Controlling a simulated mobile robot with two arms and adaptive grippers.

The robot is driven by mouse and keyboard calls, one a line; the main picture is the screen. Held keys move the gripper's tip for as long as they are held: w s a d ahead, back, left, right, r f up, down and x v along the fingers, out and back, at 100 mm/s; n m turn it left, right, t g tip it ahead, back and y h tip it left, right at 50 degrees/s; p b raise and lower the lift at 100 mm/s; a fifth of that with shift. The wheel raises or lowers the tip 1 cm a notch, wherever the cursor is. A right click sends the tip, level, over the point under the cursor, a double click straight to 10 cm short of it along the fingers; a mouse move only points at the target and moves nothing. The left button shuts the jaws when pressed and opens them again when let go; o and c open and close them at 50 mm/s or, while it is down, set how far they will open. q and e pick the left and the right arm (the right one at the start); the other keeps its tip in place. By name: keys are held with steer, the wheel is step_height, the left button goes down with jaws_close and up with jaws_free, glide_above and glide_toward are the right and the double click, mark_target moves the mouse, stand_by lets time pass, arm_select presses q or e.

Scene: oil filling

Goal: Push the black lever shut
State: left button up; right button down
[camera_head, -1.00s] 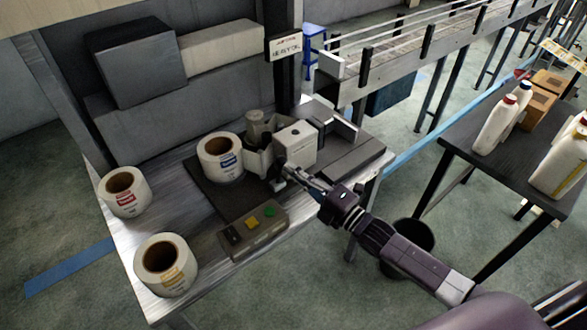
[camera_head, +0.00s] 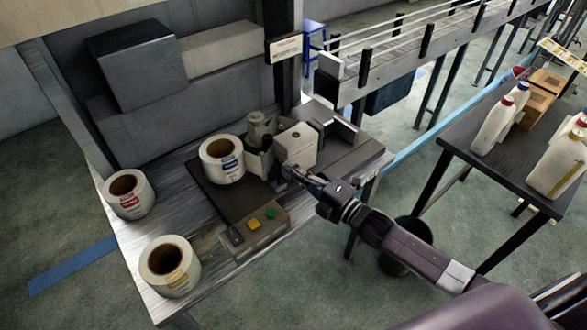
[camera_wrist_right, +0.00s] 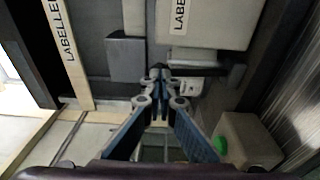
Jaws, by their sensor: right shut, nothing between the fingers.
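The labelling machine's white box (camera_head: 296,147) stands on the dark machine bed, with a roll of labels (camera_head: 221,160) at its left. My right gripper (camera_head: 288,172) is shut and empty, its tips at the lower front of the white box. In the right wrist view the shut fingers (camera_wrist_right: 160,74) point at the machine. A dark bar that looks like the black lever (camera_wrist_right: 203,69) lies just right of the fingertips, below the white box. I cannot tell whether they touch. In the head view the lever is too small and covered to make out. My left gripper is not in view.
A control box (camera_head: 255,230) with yellow and green buttons sits in front of the machine. Two more label rolls (camera_head: 128,194) (camera_head: 170,266) stand on the left of the table. A dark table (camera_head: 452,143) with white bottles (camera_head: 500,125) is at the right.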

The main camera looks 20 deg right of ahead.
mark_target(278, 153)
steer(key=shift+w+a+r+b, duration=0.2)
steer(key=shift+w+a, duration=0.15)
steer(key=shift+w, duration=0.6)
steer(key=shift+w+a+r+b, duration=0.15)
steer(key=shift+w+a+r, duration=0.15)
steer(key=shift+w, duration=0.6)
steer(key=shift+w+a+r+b, duration=0.2)
steer(key=shift+w+a, duration=0.15)
steer(key=shift+w, duration=0.6)
steer(key=shift+r, duration=0.1)
